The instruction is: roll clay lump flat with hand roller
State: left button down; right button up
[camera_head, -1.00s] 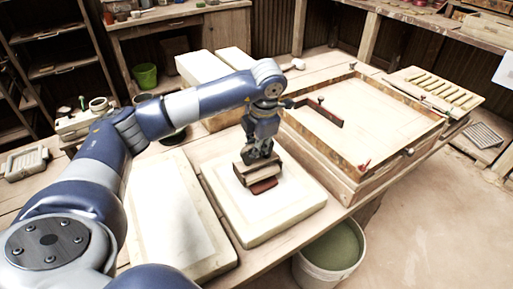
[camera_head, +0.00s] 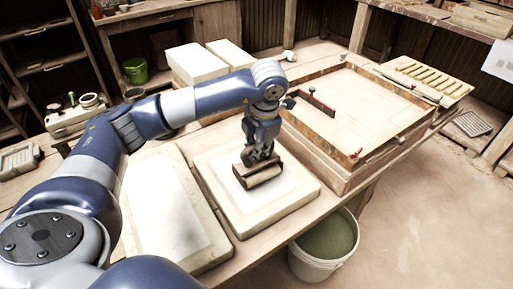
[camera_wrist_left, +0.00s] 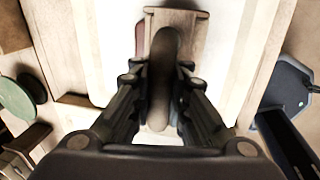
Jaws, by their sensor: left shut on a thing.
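My left gripper (camera_head: 256,158) points down over a pale square slab (camera_head: 290,205) and is shut on the hand roller (camera_head: 263,176). The roller looks like a light wooden block or frame with a dark side. In the left wrist view the fingers (camera_wrist_left: 158,80) close around its brown rounded grip (camera_wrist_left: 163,50), with the wooden frame beyond (camera_wrist_left: 180,17). A small reddish edge of the clay lump (camera_wrist_left: 140,38) shows beside the roller there. The rest of the clay is hidden under the roller, and I cannot tell how flat it is. My right gripper is not in view.
A second pale slab (camera_head: 165,225) lies to the left. A shallow wooden box (camera_head: 375,110) with a dark red bar (camera_head: 318,102) on it stands to the right. White blocks (camera_head: 197,62) are behind. A bucket (camera_head: 325,245) stands below the table's front edge.

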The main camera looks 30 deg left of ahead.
pick_arm(q)
jog(key=shift+w+a+f+b, duration=0.1)
jog(key=shift+w+a, duration=0.2)
jog(key=shift+a, duration=0.4)
jog(key=shift+w+a+f+b, duration=0.15)
jog(key=shift+w+a, duration=0.1)
jog(key=shift+a, duration=0.45)
jog(key=shift+w+a+r+b, duration=0.1)
jog(key=shift+w+a, duration=0.2)
jog(key=shift+a, duration=0.4)
jog(key=shift+s+d, duration=0.25)
jog(key=shift+d, duration=0.25)
jog(key=shift+s+d, duration=0.2)
jog(key=shift+d, duration=0.3)
jog(key=shift+s+d, duration=0.3)
jog(key=shift+d, duration=0.3)
jog(key=shift+s+d, duration=0.25)
jog(key=shift+d, duration=0.3)
jog(key=shift+w+a, duration=0.4)
jog(key=shift+a, duration=0.4)
jog(key=shift+w+a, duration=0.15)
jog(key=shift+a, duration=0.2)
jog(key=shift+w+a+r, duration=0.1)
jog(key=shift+w+a, duration=0.25)
jog(key=shift+a, duration=0.2)
jog(key=shift+w+a+r, duration=0.1)
jog(key=shift+w+a, duration=0.2)
jog(key=shift+a, duration=0.25)
